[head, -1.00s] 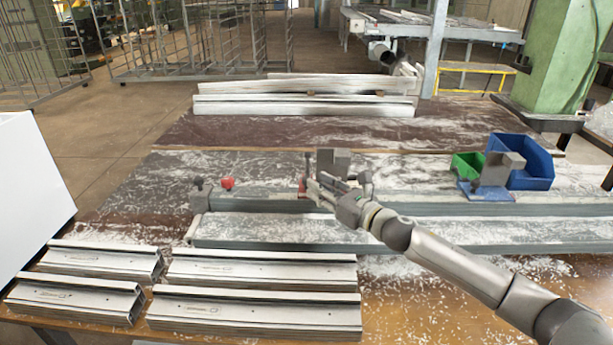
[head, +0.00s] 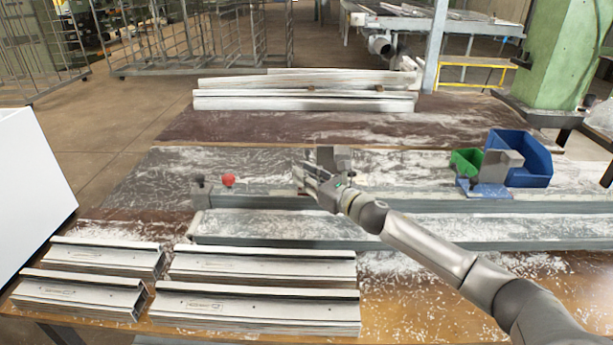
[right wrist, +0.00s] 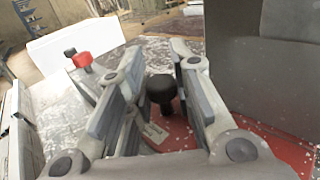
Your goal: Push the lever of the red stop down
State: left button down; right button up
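The red stop shows in the right wrist view as a red base (right wrist: 290,150) with a tall grey block (right wrist: 262,70) on it. Its black lever knob (right wrist: 161,88) stands between the fingers of my right gripper (right wrist: 158,58), with gaps visible on both sides. The fingers are apart and not closed on the knob. In the head view my right gripper (head: 306,174) is at the stop, in front of its grey block (head: 334,156), and hides most of the red base and the lever. My left gripper is out of view.
A red knob (head: 228,180) and a dark knob sit at the rail's left end. Profiles (head: 262,266) lie in front.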

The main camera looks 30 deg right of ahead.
jog(key=shift+w+a, duration=0.1)
jog(key=shift+a, duration=0.15)
grip_shut()
jog(key=o, duration=0.6)
grip_release()
jog(key=shift+c, duration=0.2)
jog(key=v, duration=1.2)
